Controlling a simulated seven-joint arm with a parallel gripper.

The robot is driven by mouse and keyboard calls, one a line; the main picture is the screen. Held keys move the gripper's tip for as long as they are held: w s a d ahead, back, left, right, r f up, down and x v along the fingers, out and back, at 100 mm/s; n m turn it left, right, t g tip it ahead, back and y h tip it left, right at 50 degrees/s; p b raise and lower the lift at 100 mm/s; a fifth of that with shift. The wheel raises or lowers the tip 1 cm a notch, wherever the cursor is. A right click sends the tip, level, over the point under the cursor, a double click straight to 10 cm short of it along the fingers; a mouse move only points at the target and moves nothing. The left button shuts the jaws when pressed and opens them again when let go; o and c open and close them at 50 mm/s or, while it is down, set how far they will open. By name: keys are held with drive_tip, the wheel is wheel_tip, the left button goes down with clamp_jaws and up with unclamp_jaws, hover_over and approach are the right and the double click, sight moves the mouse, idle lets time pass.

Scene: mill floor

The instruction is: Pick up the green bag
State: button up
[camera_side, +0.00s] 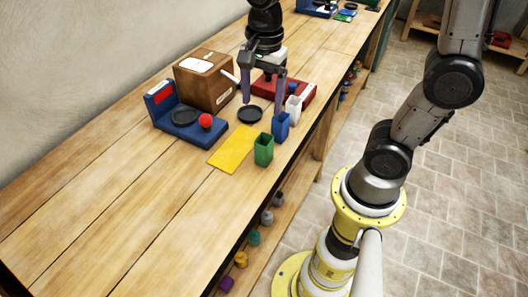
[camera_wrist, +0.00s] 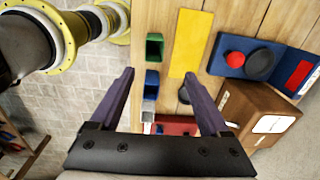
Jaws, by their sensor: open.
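The green bag (camera_side: 264,149) is a small upright open-topped bag on the wooden table near its right edge, at the corner of a yellow mat. It also shows in the wrist view (camera_wrist: 155,48), beyond my fingertips. My gripper (camera_side: 263,98) is open and empty, with its fingers pointing down above the table near the blue and white bags. In the wrist view my gripper (camera_wrist: 163,85) has its two fingers spread wide. The green bag is apart from both fingers.
A blue bag (camera_side: 281,126) and a white bag (camera_side: 294,108) stand in line behind the green one. The yellow mat (camera_side: 235,149), a blue scale (camera_side: 184,125) with a red ball, a wooden box (camera_side: 205,80) and a red device (camera_side: 300,90) are close by. The near left table is clear.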

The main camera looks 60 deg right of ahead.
sight(262, 138)
drive_tip(key=shift+a+f, duration=0.1)
drive_tip(key=shift+f, duration=0.85)
wheel_tip(262, 138, down, 8)
drive_tip(key=shift+s+f, duration=0.2)
drive_tip(key=shift+f, duration=1.1)
drive_tip(key=shift+s+f, duration=0.15)
drive_tip(key=shift+f, duration=1.1)
clamp_jaws()
